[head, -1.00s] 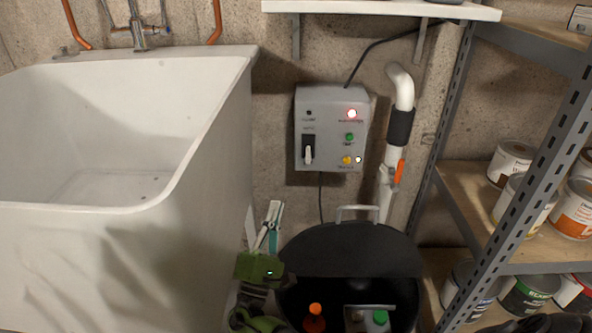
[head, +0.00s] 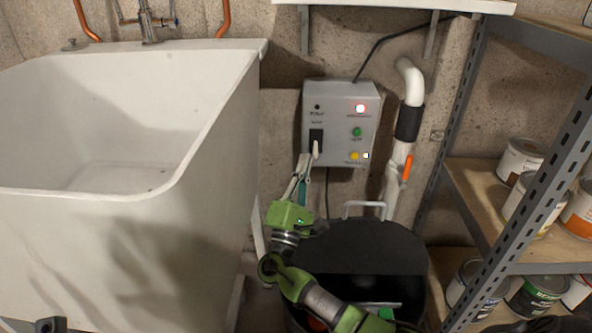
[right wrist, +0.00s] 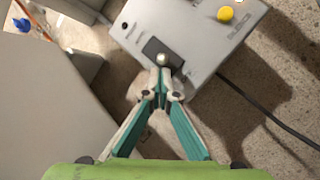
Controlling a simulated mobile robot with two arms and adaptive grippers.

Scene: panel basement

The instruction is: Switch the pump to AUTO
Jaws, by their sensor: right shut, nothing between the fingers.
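The grey pump control box (head: 340,110) hangs on the concrete wall, and part of it shows in the right wrist view (right wrist: 190,28). Its white toggle lever (head: 316,147) sits low on a black plate (head: 316,135) at the left of the box. In the right wrist view the lever's round end (right wrist: 162,60) shows just beyond my fingertips. My right gripper (head: 304,160) is shut and empty, its tips at or just below the lever; I cannot tell whether they touch. A red light (head: 360,108) glows on the box. My left gripper is not in view.
A white sink (head: 215,110) stands to the left. A black bin (head: 375,245) with its lid up is below the box. A white pipe (head: 411,90) runs to the right of the box. A metal shelf (head: 515,185) with paint cans stands at the right.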

